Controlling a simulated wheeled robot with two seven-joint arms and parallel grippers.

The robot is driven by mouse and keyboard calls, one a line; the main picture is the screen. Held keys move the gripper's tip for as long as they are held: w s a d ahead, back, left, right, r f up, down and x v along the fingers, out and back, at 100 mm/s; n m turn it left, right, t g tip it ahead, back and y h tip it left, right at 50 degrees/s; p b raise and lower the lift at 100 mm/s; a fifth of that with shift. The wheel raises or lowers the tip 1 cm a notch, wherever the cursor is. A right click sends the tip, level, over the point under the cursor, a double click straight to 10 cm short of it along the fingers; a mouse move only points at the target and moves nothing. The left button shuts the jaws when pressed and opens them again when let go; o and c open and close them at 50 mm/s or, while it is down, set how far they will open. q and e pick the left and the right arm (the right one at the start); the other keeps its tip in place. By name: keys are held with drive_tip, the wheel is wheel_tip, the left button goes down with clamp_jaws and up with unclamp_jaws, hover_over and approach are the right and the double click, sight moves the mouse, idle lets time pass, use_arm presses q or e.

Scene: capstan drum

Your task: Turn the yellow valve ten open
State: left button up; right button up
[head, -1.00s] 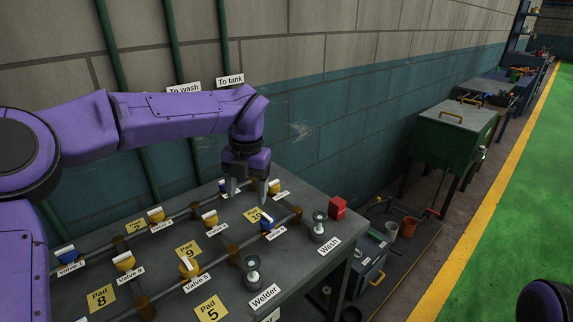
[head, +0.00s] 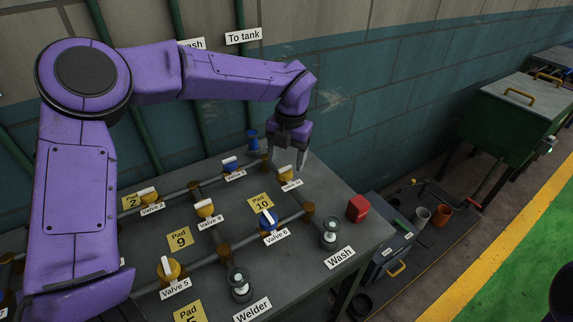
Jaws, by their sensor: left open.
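A yellow valve (head: 285,175) with a white handle stands near the far right of the grey bench top; its label (head: 291,185) is too small to read. A yellow pad marked "Pad 10" (head: 261,203) lies left of and nearer than it. My left gripper (head: 286,161) points down with its fingers apart, one to each side of this valve's handle in the picture. Whether the fingers touch the handle I cannot tell. My right gripper is not in view.
A blue valve (head: 231,163) stands to the left, and blue Valve 6 (head: 268,219) nearer. Other yellow valves (head: 205,208) sit on the pipes. A red box (head: 358,209) and the Wash fitting (head: 330,233) are at the right edge. A wall rises behind.

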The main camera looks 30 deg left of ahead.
sight(285, 168)
use_arm(q)
wheel_tip(285, 168, down, 3)
drive_tip(key=shift+w+a+f, duration=0.1)
drive_tip(key=shift+w+a, duration=0.05)
drive_tip(key=shift+f, duration=0.3)
drive_tip(key=c, duration=1.1)
drive_tip(key=shift+o, duration=0.2)
